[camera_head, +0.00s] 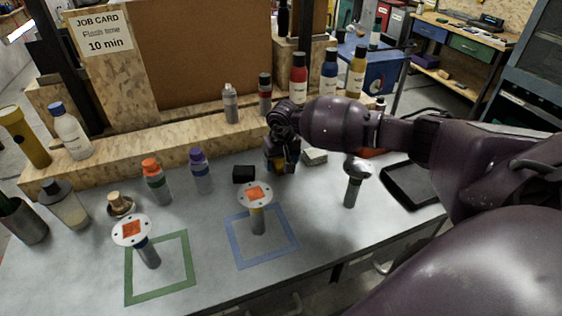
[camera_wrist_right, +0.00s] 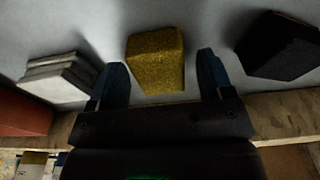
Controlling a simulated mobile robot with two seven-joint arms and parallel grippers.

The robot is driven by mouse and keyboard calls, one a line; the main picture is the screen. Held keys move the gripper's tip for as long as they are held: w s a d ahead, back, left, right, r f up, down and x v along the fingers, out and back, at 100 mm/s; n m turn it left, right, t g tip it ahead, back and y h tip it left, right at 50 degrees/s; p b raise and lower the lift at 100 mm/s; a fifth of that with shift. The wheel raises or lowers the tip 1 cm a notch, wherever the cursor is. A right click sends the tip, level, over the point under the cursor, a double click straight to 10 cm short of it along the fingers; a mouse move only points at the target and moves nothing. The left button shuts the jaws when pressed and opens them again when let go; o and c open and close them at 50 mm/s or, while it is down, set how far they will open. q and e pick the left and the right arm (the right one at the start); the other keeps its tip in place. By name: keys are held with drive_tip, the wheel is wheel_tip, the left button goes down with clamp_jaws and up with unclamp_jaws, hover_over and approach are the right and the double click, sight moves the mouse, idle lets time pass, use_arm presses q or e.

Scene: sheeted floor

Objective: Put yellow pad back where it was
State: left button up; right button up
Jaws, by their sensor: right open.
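The yellow pad (camera_wrist_right: 155,58) is a small rough block on the grey work table (camera_head: 330,225). In the right wrist view it stands between the two blue-tipped fingers of my right gripper (camera_wrist_right: 162,78), with a visible gap on each side. In the head view my right gripper (camera_head: 283,160) points down at the table near the back ledge and mostly hides the pad. My right gripper is open. My left gripper is in neither view.
A black block (camera_head: 243,174) and a pale stacked pad (camera_head: 315,157) flank the gripper. Stands with orange squares (camera_head: 255,194) (camera_head: 132,230) are by the blue square outline (camera_head: 264,258) and green one (camera_head: 160,292). Bottles line the ledge (camera_head: 110,160). A dark tray (camera_head: 412,184) lies right.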

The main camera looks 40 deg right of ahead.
sight(282, 164)
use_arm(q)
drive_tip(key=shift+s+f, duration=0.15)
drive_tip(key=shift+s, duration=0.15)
use_arm(e)
wheel_tip(282, 164, up, 12)
drive_tip(key=s, duration=0.1)
drive_tip(key=shift+s+a+f, duration=0.15)
drive_tip(key=shift+f, duration=0.05)
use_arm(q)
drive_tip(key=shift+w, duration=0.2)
